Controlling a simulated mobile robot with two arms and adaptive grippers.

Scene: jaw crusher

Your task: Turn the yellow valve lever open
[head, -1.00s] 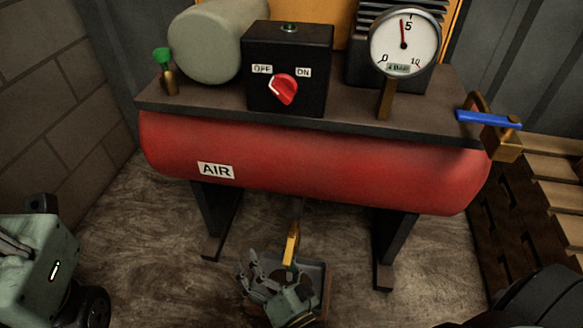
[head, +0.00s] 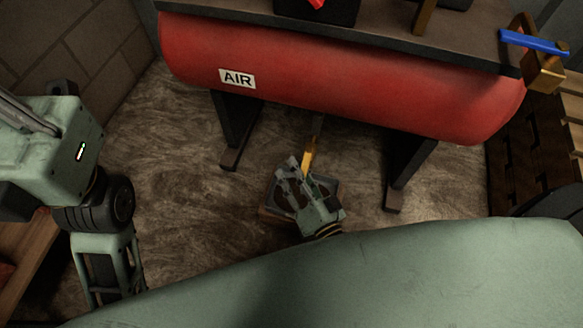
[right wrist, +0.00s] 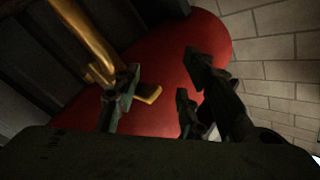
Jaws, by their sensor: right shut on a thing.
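The yellow valve lever (head: 309,153) shows under the middle of the red air tank in the head view. My right gripper (head: 293,169) is at the lever, low over a grey tray on the floor. In the right wrist view the yellow piece (right wrist: 148,93) sits between the dark fingers of my right gripper (right wrist: 155,95), close to the left finger. The gripper is shut on the lever, though the exact contact is dark and partly hidden. A brass pipe or valve body (right wrist: 85,40) runs beside it. My left arm is at the left; its gripper does not show.
The red tank (head: 330,85) stands on dark legs above the lever. A blue lever (head: 535,42) on a brass valve is at the tank's right end. The grey tray (head: 273,205) lies beneath my right gripper. Stacked wood is at right. Bare floor lies left of the tray.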

